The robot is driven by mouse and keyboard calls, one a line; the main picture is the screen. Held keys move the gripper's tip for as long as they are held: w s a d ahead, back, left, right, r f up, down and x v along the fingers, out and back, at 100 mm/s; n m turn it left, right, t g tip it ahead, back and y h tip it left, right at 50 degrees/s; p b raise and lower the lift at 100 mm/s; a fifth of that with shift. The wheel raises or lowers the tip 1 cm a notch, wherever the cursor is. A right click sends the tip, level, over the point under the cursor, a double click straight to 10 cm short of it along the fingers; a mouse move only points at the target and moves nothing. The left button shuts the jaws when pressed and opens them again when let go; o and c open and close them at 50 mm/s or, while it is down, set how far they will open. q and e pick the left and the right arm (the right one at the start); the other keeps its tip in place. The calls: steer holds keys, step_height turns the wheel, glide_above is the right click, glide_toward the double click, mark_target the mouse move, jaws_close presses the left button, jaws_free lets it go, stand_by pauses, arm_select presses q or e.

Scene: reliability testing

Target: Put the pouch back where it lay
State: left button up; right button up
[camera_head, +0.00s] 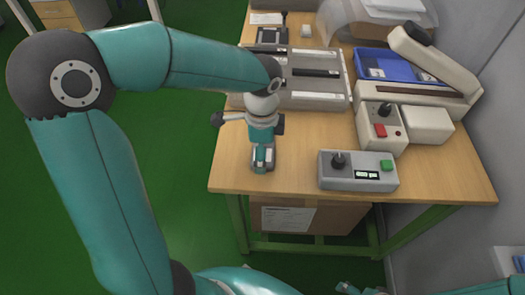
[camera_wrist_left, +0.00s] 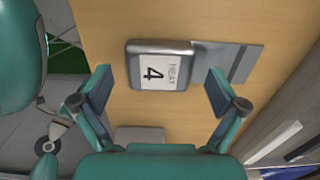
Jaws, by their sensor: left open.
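My left gripper (camera_head: 263,165) points down over the near left part of the wooden table. In the left wrist view its two fingers (camera_wrist_left: 160,92) are wide apart, with nothing held. Between and beyond them lies a grey, round-cornered item (camera_wrist_left: 186,52) with a white label reading "HEAT 4". It may be the pouch, but I cannot tell for sure. It touches or overlaps a flat grey piece (camera_wrist_left: 240,55) with a darker stripe. In the head view my left gripper hides this spot. Part of my right gripper (camera_head: 360,289) shows at the bottom edge; its jaws are unclear.
A grey control box (camera_head: 345,183) with a black knob and green button stands right of my left gripper. Behind are a grey fixture (camera_head: 300,102) with black strips, a joystick box (camera_head: 382,140) and a blue tray (camera_head: 385,64). Table space (camera_head: 308,140) between them is bare.

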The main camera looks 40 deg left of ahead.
arm_select(q)
step_height(320, 180, up, 11)
steer(key=p, duration=0.1)
steer(key=shift+r+p, duration=0.15)
steer(key=shift+p, duration=0.25)
